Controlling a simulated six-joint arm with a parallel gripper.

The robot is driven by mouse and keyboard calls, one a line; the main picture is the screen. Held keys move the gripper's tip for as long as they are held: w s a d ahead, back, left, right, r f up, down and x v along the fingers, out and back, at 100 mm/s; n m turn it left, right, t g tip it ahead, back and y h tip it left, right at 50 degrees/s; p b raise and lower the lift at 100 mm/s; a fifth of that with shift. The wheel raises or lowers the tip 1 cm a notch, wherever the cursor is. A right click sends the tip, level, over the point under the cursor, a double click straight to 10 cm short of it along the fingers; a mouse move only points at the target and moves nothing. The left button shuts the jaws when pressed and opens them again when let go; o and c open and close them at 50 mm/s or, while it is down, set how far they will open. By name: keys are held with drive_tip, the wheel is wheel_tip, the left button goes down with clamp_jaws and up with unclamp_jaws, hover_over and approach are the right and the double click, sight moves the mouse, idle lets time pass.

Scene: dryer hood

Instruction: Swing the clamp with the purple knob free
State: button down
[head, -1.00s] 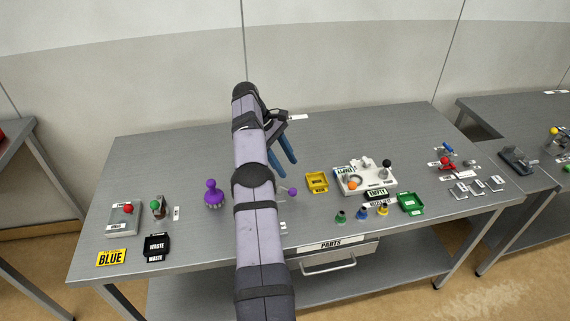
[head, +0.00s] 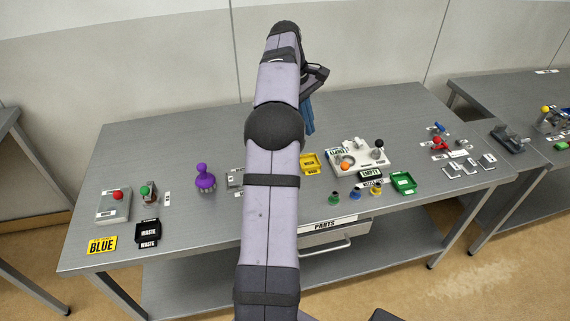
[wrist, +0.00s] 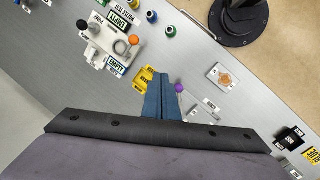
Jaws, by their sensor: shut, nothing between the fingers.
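The small purple knob (wrist: 180,88) of the clamp shows in the wrist view, just right of my fingertips in the picture. Grey clamp parts (wrist: 196,112) and small white labels lie below it there. In the head view my arm hides the knob; a grey piece (head: 235,177) shows at the arm's left edge. My gripper (wrist: 163,76) has its blue fingers together and empty. In the head view it (head: 309,132) points down above the table, partly behind my arm. I cannot tell whether the fingers touch the knob; no grip on it shows.
A larger purple-handled object (head: 205,178) stands left of my arm. A yellow tray (head: 309,163), a white fixture (head: 345,155) with orange and black knobs, a green tray (head: 404,182) and several small coloured pieces stand to the right. The back of the table (head: 190,135) is clear.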

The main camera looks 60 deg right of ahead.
drive_tip(key=w+a+f+m+t, duration=0.2)
drive_tip(key=w+a+f+m, duration=0.15)
drive_tip(key=f, duration=0.45)
drive_tip(key=w+d+f+m+t+h, duration=0.1)
drive_tip(key=w+d+m+t, duration=0.1)
drive_tip(key=w+d+m, duration=0.2)
drive_tip(key=shift+w+d+h, duration=0.3)
drive_tip(key=shift+d, duration=0.05)
drive_tip(key=shift+m, duration=0.25)
drive_tip(key=p+x, duration=0.1)
drive_tip(key=x, duration=0.2)
drive_tip(key=p+x, duration=0.1)
drive_tip(key=x, duration=0.2)
drive_tip(key=p+x, duration=0.2)
drive_tip(key=x, duration=0.1)
drive_tip(key=shift+a+f, duration=0.25)
drive_tip(key=shift+f, duration=0.2)
drive_tip(key=shift+s+a+f+p, duration=0.1)
drive_tip(key=shift+s+a+p, duration=0.5)
drive_tip(key=shift+a, duration=0.25)
drive_tip(key=shift+s+a+f, duration=0.2)
drive_tip(key=shift+s+a, duration=0.05)
drive_tip(key=shift+a, duration=0.2)
